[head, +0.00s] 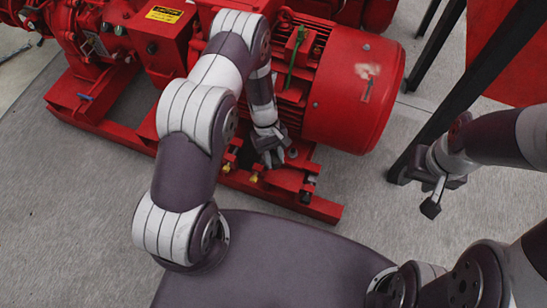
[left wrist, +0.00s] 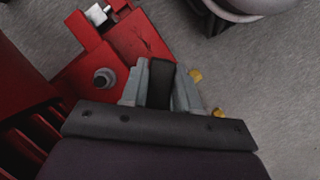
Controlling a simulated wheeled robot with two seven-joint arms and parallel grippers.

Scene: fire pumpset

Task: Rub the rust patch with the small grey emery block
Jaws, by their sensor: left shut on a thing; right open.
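The rust patch (head: 367,71) is a pale, pinkish-brown worn spot on the curved side of the red motor (head: 340,105). My left gripper (head: 270,155) is low beside the motor's left end, over the red base frame, apart from the patch. In the left wrist view its fingers are shut on a small dark grey block, the emery block (left wrist: 160,84). In the head view I cannot make out the block clearly between the fingers. My right gripper (head: 432,192) is open and empty to the right of the motor, above the floor.
The red base frame (head: 318,207) carries bolts and yellow fittings near my left gripper; it also shows in the left wrist view (left wrist: 125,45). A dark post (head: 445,110) rises at the right. Grey floor (head: 85,190) is clear at the left.

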